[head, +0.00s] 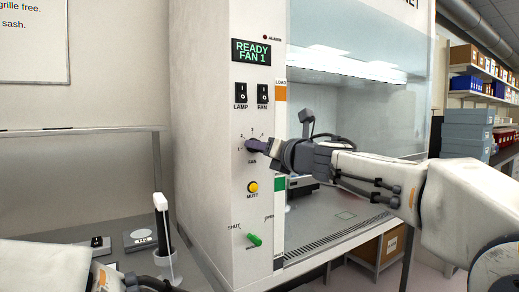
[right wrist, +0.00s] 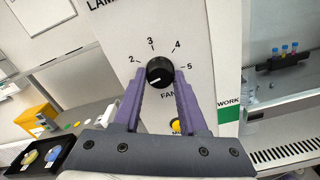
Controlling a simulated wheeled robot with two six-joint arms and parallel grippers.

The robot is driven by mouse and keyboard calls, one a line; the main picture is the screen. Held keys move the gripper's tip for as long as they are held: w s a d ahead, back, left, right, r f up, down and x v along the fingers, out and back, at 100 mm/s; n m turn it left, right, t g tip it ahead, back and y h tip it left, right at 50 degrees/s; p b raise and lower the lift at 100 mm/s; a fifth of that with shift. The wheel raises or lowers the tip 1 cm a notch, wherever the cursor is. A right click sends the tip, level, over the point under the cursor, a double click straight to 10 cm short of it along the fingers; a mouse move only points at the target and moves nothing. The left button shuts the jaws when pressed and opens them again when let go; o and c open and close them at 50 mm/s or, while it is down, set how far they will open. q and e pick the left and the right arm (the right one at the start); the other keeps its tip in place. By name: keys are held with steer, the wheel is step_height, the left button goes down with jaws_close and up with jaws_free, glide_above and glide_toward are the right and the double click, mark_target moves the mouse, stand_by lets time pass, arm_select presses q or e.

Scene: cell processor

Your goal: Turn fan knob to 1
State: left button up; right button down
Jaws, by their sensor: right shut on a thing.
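The black round fan knob (right wrist: 159,73) is on the white front panel (right wrist: 190,22), under a dial marked 2 to 5 in the right wrist view. Its white pointer line slants to the lower left, towards the side below 2; the 1 is hidden there by a finger. My right gripper (head: 256,146) is shut on the knob, one purple finger on each side. In the head view the gripper hides most of the knob. The display (head: 251,52) reads "READY FAN 1". Of my left arm, only part shows at the lower left; its gripper is out of frame.
Lamp and fan rocker switches (head: 262,94) sit above the knob. The glass sash (head: 360,85) is to the right. A white-topped black upright device (head: 162,222) stands at the left.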

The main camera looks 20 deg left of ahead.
steer(key=shift+w, duration=0.1)
steer(key=shift+c, duration=2.2)
jaws_free()
steer(key=b+v, duration=0.2)
steer(key=v, duration=0.8)
steer(key=shift+d+b, duration=0.25)
steer(key=shift+b, duration=0.05)
